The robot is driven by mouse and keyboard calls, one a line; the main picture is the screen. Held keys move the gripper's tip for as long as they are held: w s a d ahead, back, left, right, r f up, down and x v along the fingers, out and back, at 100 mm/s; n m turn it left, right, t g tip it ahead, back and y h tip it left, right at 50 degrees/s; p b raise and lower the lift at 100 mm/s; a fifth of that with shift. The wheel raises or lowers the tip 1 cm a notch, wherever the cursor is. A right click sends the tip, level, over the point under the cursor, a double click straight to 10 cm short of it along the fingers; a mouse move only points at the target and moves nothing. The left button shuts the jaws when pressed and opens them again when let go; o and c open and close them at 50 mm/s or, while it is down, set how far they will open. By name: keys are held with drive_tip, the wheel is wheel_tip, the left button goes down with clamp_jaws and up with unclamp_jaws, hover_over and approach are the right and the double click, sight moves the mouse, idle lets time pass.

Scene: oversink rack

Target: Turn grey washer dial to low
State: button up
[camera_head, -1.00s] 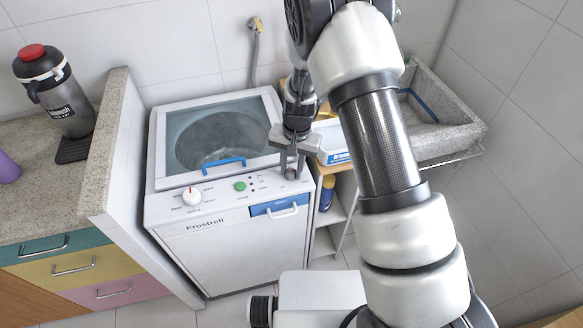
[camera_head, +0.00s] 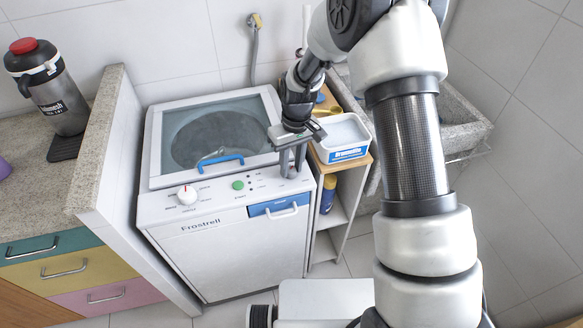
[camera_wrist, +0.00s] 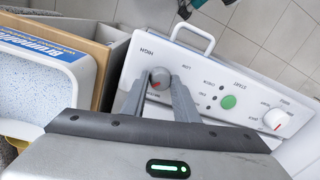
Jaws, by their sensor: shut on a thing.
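The washer (camera_head: 225,255) is white with a sloped control panel. The grey dial (camera_wrist: 160,77) is a small round knob at the panel's right end in the head view. In the wrist view its red mark points down and left. The fingers mostly hide the dial in the head view.
A white dial with a red mark (camera_head: 187,195) and a green button (camera_head: 238,185) lie left on the panel. A white and blue box (camera_head: 345,138) stands on a wooden shelf (camera_head: 340,168) close right of my gripper. A stone sink (camera_head: 460,122) is further right.

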drive_tip(key=n, duration=0.4)
drive_tip(key=shift+w, duration=0.1)
drive_tip(key=shift+n, duration=2.2)
drive_tip(key=shift+a, duration=0.1)
drive_tip(key=o, duration=1.1)
drive_tip(key=shift+c, duration=0.2)
wheel_tip(320, 180, up, 17)
drive_tip(key=w, duration=0.1)
drive_tip(key=shift+d+r+p, duration=0.2)
drive_tip(key=shift+p, duration=0.1)
drive_tip(key=shift+w, duration=0.1)
